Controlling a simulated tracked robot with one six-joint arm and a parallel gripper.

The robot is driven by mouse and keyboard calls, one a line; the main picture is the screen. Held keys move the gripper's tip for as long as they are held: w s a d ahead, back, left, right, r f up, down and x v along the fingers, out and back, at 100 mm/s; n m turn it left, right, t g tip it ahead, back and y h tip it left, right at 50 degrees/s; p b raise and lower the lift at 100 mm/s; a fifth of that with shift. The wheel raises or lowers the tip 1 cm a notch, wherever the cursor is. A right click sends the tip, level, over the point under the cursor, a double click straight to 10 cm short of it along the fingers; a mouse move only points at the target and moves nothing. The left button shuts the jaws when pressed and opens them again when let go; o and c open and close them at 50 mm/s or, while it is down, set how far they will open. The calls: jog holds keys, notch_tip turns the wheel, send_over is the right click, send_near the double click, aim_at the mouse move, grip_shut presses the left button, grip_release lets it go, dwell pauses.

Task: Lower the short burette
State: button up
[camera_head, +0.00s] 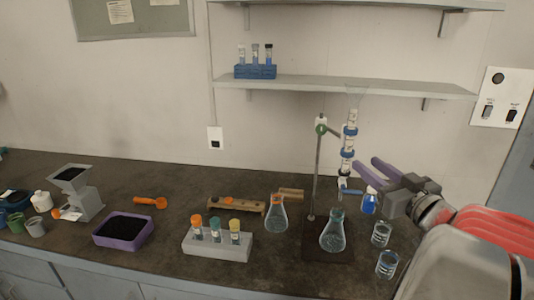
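The short burette (352,118) is a clear upright tube with a flared top and blue bands. It is held on a stand (317,165) with a green-marked clamp (320,127). A blue stopcock (351,192) shows near its lower end. A flask (333,234) with clear liquid stands below it on the stand's dark base. My gripper (366,165) has two purple fingers pointing left, just right of the burette's lower part. The fingers are spread with a gap and nothing shows between them. Whether a finger touches the burette cannot be told.
A blue-labelled bottle (369,202) and glass beakers (381,234) (387,264) stand close below my gripper. Another flask (277,214) and a vial rack (217,246) are left of the stand. A shelf (330,86) runs behind the burette's top.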

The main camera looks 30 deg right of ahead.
send_over(346, 176)
dwell(0.7)
jog(key=shift+s, duration=0.15)
dwell(0.3)
jog(key=shift+c, duration=0.3)
grip_shut()
dwell(0.3)
jog(key=shift+f, duration=3.7)
